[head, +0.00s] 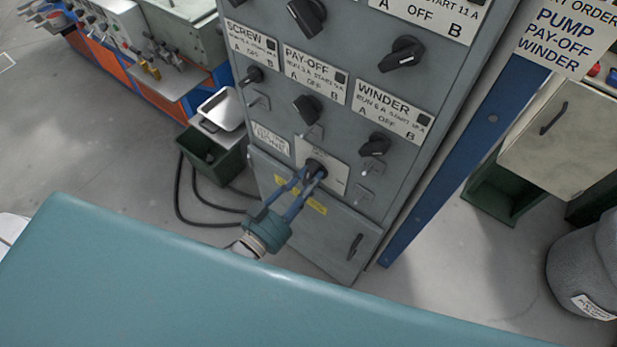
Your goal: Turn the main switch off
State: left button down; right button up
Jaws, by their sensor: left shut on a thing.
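The main switch (317,167) is a dark rotary knob on a pale plate (335,178), low on the grey control cabinet (350,232). My left gripper (313,178) reaches up to it from below, its blue fingers shut on the knob. The fingers cover part of the knob, so I cannot tell which way it points. A small label plate (270,138) sits to the left of it. My right gripper is not in view.
Above are more black knobs, among them the winder knob (376,144) and the pay-off knob (307,108). A blue post (455,160) stands right of the cabinet. A dark green bin (212,160) and black cables (205,215) lie left. A teal surface (200,285) fills the foreground.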

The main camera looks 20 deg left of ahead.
pick_arm(q)
jog(key=shift+n, duration=0.9)
jog(key=shift+f, duration=0.1)
jog(key=c, duration=1.4)
grip_release()
jog(key=v, duration=1.2)
